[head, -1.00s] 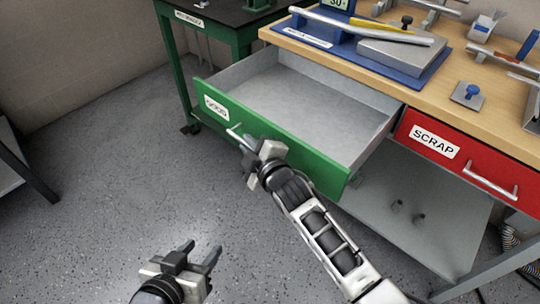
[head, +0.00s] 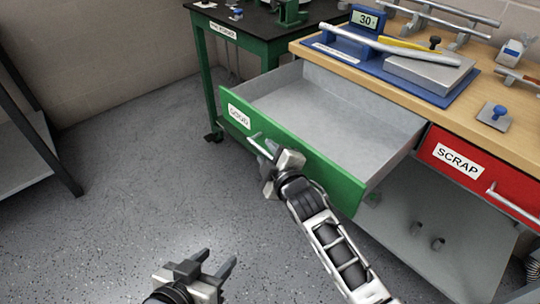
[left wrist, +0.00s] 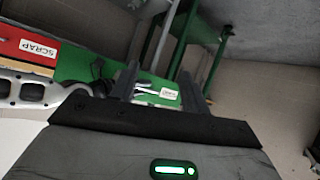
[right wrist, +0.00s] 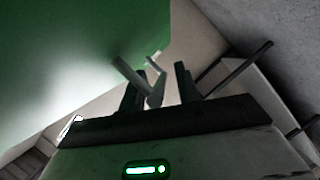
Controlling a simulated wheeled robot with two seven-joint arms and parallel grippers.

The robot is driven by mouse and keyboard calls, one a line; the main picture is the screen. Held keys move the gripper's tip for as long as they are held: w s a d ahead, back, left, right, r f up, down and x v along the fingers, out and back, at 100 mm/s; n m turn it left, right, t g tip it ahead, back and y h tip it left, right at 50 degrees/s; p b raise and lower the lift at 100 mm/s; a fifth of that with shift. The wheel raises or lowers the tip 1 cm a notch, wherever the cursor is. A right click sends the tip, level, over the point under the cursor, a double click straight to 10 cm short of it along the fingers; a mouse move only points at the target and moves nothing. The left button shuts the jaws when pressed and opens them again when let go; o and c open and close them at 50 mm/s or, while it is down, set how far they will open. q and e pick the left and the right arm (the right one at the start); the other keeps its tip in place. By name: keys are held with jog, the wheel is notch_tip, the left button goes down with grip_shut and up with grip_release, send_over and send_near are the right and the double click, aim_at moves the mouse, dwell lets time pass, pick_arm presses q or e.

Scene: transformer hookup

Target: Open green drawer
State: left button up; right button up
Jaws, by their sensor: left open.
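The green drawer (head: 318,172), labelled GOOD, is pulled well out from under the wooden bench, and its empty grey inside shows. Its silver bar handle (head: 254,141) is on the front face. My right gripper (head: 270,160) is at the near end of this handle. In the right wrist view the handle (right wrist: 138,80) shows by the left finger, and the fingers (right wrist: 160,88) stand apart with a gap to the right one. My left gripper (head: 212,268) is open and empty over the floor, away from the drawer. The green front (left wrist: 158,92) also shows in the left wrist view.
A red drawer (head: 480,171), labelled SCRAP, is shut to the right. The bench top (head: 398,98) carries a blue fixture (head: 374,66) and several metal parts. A green-legged black table (head: 246,22) stands behind. A grey shelf is at left. Floor in front is clear.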

jog(key=p+v, duration=0.2)
jog(key=v, duration=1.4)
jog(key=shift+r, duration=0.1)
jog(key=s+d+f+m+g+h+p, duration=0.1)
jog(key=s+d+f+m+g+h, duration=0.2)
jog(key=s+d+f+m, duration=0.3)
jog(key=s+d+m, duration=0.5)
jog(key=m, duration=0.4)
jog(key=shift+s+d+f+h+p, duration=0.3)
jog(key=shift+s+h+p, duration=0.05)
jog(key=shift+h+p, duration=0.05)
